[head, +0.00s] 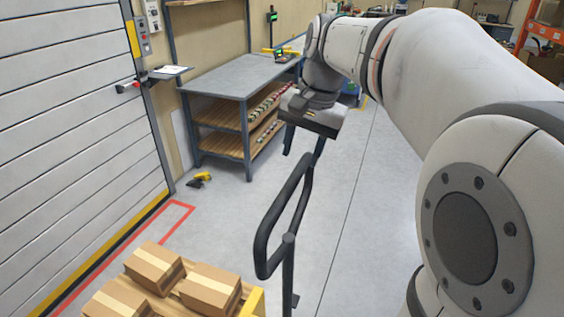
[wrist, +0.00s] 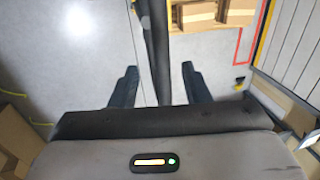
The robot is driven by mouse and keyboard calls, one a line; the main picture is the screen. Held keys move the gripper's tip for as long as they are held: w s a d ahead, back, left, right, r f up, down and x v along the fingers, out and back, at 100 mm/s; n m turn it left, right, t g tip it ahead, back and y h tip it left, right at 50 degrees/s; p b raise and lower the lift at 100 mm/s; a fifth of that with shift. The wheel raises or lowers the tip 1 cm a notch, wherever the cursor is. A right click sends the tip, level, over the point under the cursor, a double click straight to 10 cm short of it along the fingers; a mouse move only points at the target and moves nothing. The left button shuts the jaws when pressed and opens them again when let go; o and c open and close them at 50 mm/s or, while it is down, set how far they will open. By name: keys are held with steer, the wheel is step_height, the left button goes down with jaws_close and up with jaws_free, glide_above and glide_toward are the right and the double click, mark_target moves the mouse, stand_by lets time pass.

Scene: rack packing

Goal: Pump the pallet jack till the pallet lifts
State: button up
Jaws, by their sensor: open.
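The pallet jack's dark handle (head: 262,245) rises as an upright loop on a post, in the lower middle of the head view. It also shows in the wrist view (wrist: 156,45) as a dark bar. My gripper (head: 303,150) is open and empty, above the upper end of the loop. In the wrist view its two fingers (wrist: 159,72) stand apart with the bar between them in the picture; I cannot tell whether they touch it. Cardboard boxes (head: 210,288) sit on the wooden pallet (head: 172,304) at lower left. The jack's forks are hidden.
A grey workbench (head: 237,77) with wooden shelves stands behind the handle. A yellow and black tool (head: 200,179) lies on the floor by it. A shutter door (head: 70,130) and red floor line (head: 178,205) are at left. The floor right of the handle is clear.

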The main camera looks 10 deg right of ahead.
mark_target(293, 181)
steer(key=f, duration=0.5)
steer(key=w+a+f, duration=0.1)
steer(key=f, duration=0.1)
steer(key=shift+a+f, duration=0.1)
steer(key=shift+f, duration=0.3)
steer(key=shift+c, duration=0.4)
jaws_close()
